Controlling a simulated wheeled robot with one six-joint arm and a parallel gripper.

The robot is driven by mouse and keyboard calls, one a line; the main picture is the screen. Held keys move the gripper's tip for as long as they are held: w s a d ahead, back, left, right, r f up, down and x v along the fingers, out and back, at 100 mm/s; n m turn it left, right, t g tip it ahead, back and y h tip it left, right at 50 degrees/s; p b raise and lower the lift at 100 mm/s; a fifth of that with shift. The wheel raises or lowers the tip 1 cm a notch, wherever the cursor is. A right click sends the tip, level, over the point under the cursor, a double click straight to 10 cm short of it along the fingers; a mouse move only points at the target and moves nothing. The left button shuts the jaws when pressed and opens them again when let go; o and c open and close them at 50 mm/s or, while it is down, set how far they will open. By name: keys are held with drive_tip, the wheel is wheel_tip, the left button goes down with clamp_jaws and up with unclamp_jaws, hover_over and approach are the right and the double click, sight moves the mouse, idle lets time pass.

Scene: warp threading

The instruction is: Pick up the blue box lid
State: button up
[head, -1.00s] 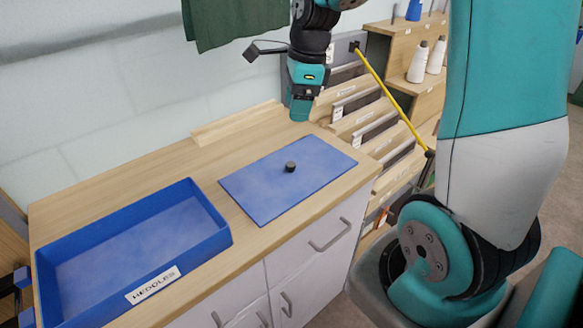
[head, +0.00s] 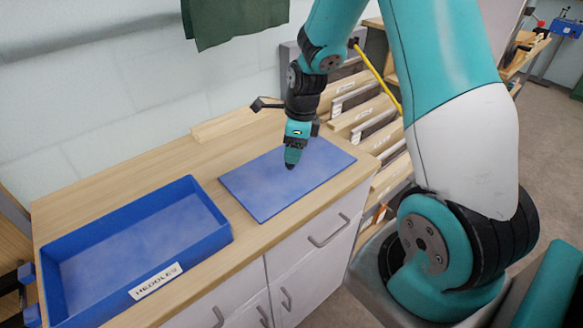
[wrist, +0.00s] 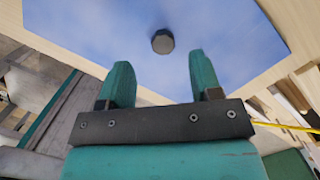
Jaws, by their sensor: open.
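The blue box lid (head: 262,190) is a flat blue panel lying on the wooden counter, right of the open blue box (head: 70,258). Its dark round knob (wrist: 163,41) shows in the wrist view, just beyond and between my fingertips. In the head view the knob is hidden behind my gripper (head: 290,164), which points down over the middle of the lid. My gripper also shows in the wrist view (wrist: 158,66), with its two teal fingers apart and nothing between them. I cannot tell its exact height above the lid.
The blue box carries a "HEDDLES" label (head: 155,281) on its front. A low wooden strip (head: 222,123) runs along the back of the counter (head: 150,160). Sloped wooden racks (head: 352,105) and a yellow rod (head: 378,80) stand to the right. A green cloth (head: 236,20) hangs on the wall.

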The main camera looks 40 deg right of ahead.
sight(290, 166)
drive_tip(key=f, duration=0.4)
drive_tip(key=shift+w+a+f+p, duration=0.1)
drive_tip(key=shift+w+f+p, duration=0.05)
drive_tip(key=shift+w+p, duration=0.25)
clamp_jaws()
